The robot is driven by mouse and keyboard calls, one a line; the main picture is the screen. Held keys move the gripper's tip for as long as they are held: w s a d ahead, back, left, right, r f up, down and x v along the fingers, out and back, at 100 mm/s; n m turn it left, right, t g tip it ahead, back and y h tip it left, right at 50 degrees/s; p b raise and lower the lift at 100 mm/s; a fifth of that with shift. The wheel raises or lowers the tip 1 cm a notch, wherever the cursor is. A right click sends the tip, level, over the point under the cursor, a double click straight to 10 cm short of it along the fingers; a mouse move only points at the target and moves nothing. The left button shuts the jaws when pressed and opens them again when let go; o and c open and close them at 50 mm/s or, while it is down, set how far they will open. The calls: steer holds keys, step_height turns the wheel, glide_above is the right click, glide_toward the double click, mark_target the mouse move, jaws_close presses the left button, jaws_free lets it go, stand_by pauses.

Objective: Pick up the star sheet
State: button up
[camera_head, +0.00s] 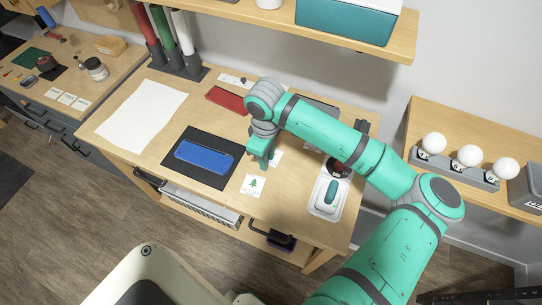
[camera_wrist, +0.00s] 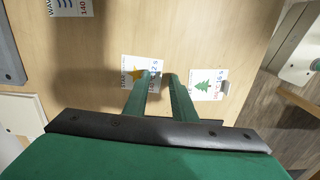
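The star sheet, a small white card with a yellow-orange star, lies on the tabletop in the wrist view (camera_wrist: 130,64). In the head view only part of a white card (camera_head: 277,157) shows beside my gripper, which hides the rest. My gripper (camera_head: 264,165) points down at the table. In the wrist view its two green fingers (camera_wrist: 160,75) are a narrow gap apart. The left fingertip overlaps the right part of the star sheet, and the right fingertip is just past its right edge. I cannot tell whether the fingers touch the sheet.
A tree sheet (camera_head: 253,186) lies close by, also in the wrist view (camera_wrist: 209,89). A wave sheet (camera_wrist: 70,6) is at upper left there. On the table (camera_head: 215,110) are a blue case (camera_head: 204,156) on a black mat, a red case (camera_head: 226,99) and a white tray (camera_head: 327,210).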

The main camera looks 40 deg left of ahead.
jaws_close()
